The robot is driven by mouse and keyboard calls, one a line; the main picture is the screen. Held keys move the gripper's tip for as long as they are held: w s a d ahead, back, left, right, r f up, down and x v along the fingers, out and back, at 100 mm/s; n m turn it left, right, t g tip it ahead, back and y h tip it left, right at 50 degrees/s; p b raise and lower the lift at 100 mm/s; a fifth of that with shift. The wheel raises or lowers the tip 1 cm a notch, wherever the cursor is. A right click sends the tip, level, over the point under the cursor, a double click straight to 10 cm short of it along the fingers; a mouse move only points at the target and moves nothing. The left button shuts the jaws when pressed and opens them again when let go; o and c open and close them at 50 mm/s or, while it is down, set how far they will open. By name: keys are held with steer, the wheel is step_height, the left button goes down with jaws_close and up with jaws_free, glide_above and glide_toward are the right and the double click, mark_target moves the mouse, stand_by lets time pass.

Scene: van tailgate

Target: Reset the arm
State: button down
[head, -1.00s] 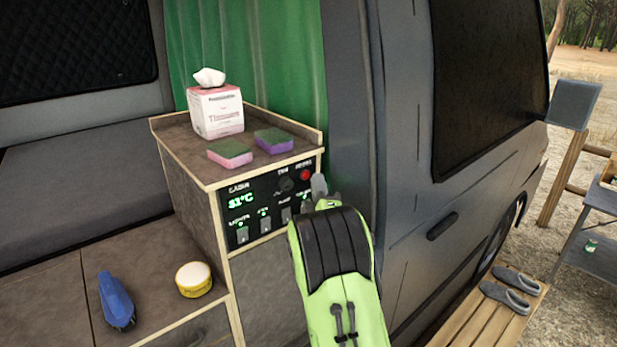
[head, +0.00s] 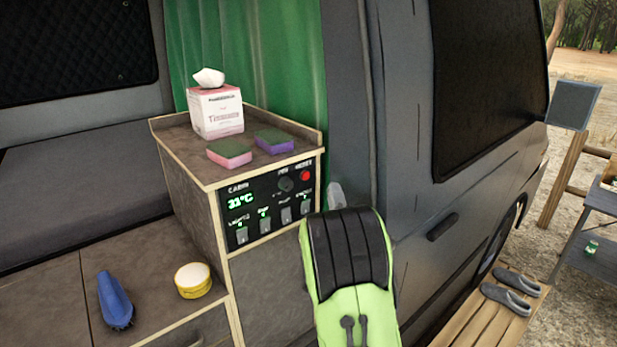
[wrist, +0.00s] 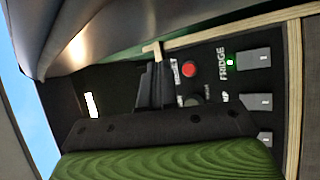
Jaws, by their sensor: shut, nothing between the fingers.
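My arm (head: 348,262), green with black ribs, rises from the bottom of the head view to the right of the control panel. It hides most of my gripper there; only a grey part shows above it. In the wrist view the dark fingers of my gripper (wrist: 154,86) are together, with nothing between them. The control panel (head: 270,205) has a 31°C display, a knob, a red button (head: 305,175) and a row of switches with green lights. The red button (wrist: 190,69) and the fridge switch (wrist: 254,62) also show in the wrist view.
A tissue box (head: 216,112) and two sponges, one pink (head: 230,152) and one purple (head: 274,140), stand on the cabinet top. A blue brush (head: 115,300) and a yellow tub (head: 193,280) are on the lower surface. The van's side (head: 410,200) is close on the right.

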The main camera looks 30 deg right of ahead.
stand_by(0.4)
steer(key=s+a+f+m+g+y, duration=0.2)
steer(key=s+a+g, duration=0.3)
steer(key=s+a, duration=0.3)
steer(key=s+a+f+m+g+y, duration=0.2)
steer(key=s+a+m+g+y, duration=0.2)
steer(key=s+a, duration=0.3)
steer(key=s+a+f+m+g+y, duration=0.3)
steer(key=s+a, duration=0.5)
steer(key=s, duration=0.5)
steer(key=m+g, duration=0.1)
steer(key=g, duration=0.1)
steer(key=shift+a+g, duration=0.3)
